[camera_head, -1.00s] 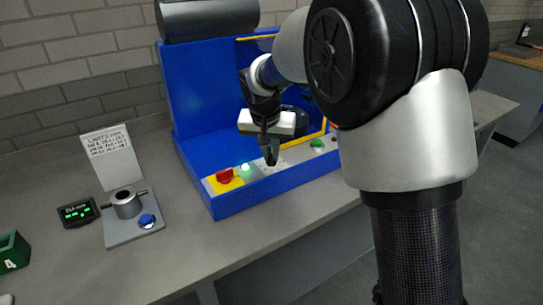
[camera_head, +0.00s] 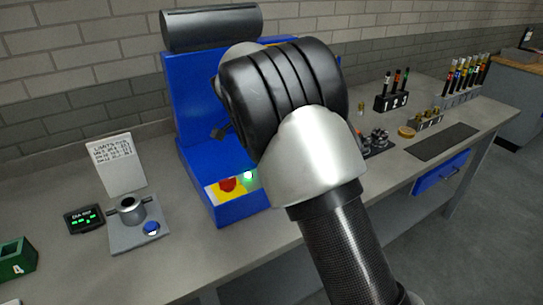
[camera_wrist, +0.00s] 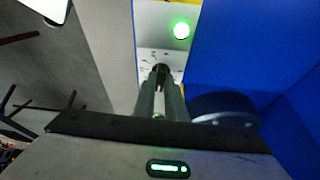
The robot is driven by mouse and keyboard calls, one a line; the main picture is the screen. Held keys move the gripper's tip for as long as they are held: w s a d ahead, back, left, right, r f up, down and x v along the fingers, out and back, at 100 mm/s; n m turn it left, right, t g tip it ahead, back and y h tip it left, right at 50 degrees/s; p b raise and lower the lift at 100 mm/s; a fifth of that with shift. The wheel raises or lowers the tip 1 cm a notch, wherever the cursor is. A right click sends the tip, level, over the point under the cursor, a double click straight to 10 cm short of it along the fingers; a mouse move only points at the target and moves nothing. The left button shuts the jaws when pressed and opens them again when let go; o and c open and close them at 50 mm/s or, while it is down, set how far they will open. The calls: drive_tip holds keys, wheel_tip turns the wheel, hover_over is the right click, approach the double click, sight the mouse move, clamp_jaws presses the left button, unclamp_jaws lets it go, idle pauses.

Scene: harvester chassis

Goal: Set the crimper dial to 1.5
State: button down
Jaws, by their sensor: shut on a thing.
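The blue crimper (camera_head: 188,105) stands against the wall in the head view, with a red button (camera_head: 228,184) on yellow and a lit green lamp (camera_head: 249,175) on its front panel. My arm hides the rest of that panel and my gripper there. In the wrist view, the two fingers of my gripper (camera_wrist: 161,84) are shut on the small dark dial knob (camera_wrist: 161,71). A pale dial plate (camera_wrist: 148,54) with small dark marks lies around it. The marks are too small to read, and the setting cannot be told. The green lamp also shows in the wrist view (camera_wrist: 181,30).
A gauge stand (camera_head: 130,210), a small display (camera_head: 84,218), a sign (camera_head: 116,165) and a green bin (camera_head: 14,257) are on the left. Racks (camera_head: 391,102) and a dark mat (camera_head: 443,142) are on the right. The crimper's blue wall (camera_wrist: 240,45) stands close beside my gripper.

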drive_tip(key=shift+a+m+g+p, duration=0.1)
drive_tip(key=shift+m+g+p, duration=0.4)
drive_tip(key=shift+m, duration=0.5)
drive_tip(key=c, duration=1.8)
unclamp_jaws()
drive_tip(key=p+v, duration=0.2)
drive_tip(key=v, duration=1.5)
drive_tip(key=shift+a, duration=0.25)
drive_tip(key=shift+r, duration=0.1)
